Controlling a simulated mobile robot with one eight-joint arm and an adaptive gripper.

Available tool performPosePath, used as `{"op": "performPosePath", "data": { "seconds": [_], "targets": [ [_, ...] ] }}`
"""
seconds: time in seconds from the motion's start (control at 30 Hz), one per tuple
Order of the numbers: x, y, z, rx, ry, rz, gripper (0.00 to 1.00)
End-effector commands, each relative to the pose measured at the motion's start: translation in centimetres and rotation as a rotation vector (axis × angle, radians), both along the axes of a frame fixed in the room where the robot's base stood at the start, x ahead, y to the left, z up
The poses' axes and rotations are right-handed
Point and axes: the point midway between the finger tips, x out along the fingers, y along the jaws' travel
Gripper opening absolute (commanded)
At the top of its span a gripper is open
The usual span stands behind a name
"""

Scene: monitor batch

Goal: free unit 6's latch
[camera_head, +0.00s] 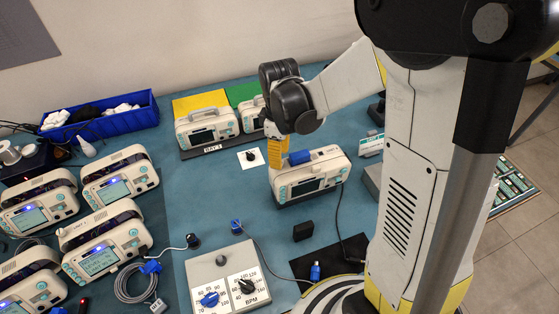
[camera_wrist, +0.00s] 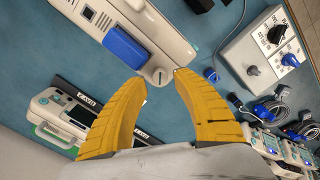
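A white monitor (camera_head: 323,174) stands alone in the middle of the teal bench, its screen facing the front. In the wrist view its top (camera_wrist: 165,20) shows from above, with a blue block (camera_wrist: 125,47) on it. A small pale round part with a dark slot (camera_wrist: 159,75) shows at its corner; I cannot tell if this is the latch. Contact cannot be told. In the head view my gripper (camera_head: 278,151) is at the monitor's left end, the tips partly hidden.
Several monitors (camera_head: 102,252) crowd the left. A blue bin (camera_head: 108,124) stands back left. A grey control box (camera_head: 220,266) with knobs, cables and a black block (camera_head: 303,231) lie in front.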

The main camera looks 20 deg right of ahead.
Motion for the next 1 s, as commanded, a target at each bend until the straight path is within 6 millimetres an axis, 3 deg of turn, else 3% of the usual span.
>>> {"op": "performPosePath", "data": {
  "seconds": [0.27, 0.63, 0.9, 1.0],
  "targets": [
    [0.0, 0.0, -0.3, 0.0, 0.0, 0.0, 0.34],
    [0.0, 0.0, -2.6, 0.0, 0.0, 0.0, 0.34],
    [0.0, 0.0, -2.5, 0.0, 0.0, 0.0, 0.33],
    [0.0, 0.0, -2.5, 0.0, 0.0, 0.0, 0.03]
  ]
}}
